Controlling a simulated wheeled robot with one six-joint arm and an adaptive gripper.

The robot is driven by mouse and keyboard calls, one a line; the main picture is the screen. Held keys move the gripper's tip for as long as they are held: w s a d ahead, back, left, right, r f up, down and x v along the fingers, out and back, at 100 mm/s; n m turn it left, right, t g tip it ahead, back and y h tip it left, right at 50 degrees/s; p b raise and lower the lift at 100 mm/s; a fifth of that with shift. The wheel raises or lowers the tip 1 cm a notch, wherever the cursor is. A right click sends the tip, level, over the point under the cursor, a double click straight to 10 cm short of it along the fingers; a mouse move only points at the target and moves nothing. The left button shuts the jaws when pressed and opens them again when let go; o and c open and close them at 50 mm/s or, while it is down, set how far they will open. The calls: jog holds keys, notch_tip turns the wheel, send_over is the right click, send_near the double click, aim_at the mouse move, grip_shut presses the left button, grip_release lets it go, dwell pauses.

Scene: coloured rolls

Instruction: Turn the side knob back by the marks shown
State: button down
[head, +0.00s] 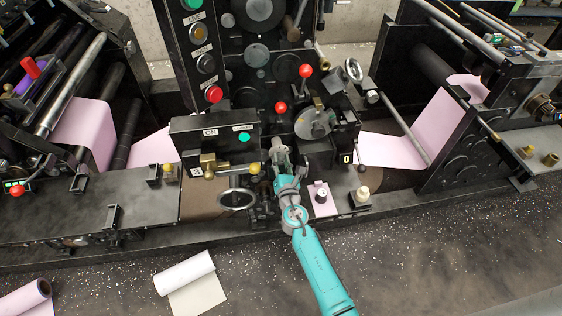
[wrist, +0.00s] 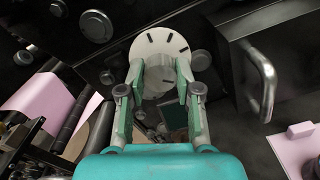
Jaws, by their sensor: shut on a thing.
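A pale round knob (wrist: 158,76) sits in front of a pale dial plate (wrist: 158,38) with several black marks around its rim, in the upper middle of the wrist view. My gripper (wrist: 160,68) is shut on the knob, one finger on each side. The fingers cover the sides of the plate. In the head view my gripper (head: 279,150) reaches into the middle of the machine, and I cannot make out the knob there. A small plate with a digit that looks like 3 (head: 196,172) is left of my gripper, and one reading 0 (head: 346,158) is to the right.
A metal handle (wrist: 265,75) stands out right of the knob. A handwheel (head: 238,199) and a yellow-tipped lever (head: 255,169) are close left of my gripper. A pink sheet with a small block (head: 322,196) lies to the right. A white roll (head: 185,272) lies on the floor.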

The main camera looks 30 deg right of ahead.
jog(key=m, duration=0.3)
jog(key=shift+m, duration=0.3)
jog(key=m, duration=0.3)
jog(key=shift+m, duration=0.4)
jog(key=m, duration=0.3)
jog(key=shift+m, duration=0.3)
jog(key=shift+f+m, duration=0.1)
jog(key=shift+m, duration=1.7)
jog(key=c, duration=0.8)
grip_release()
jog(key=v, duration=1.2)
jog(key=shift+d, duration=0.1)
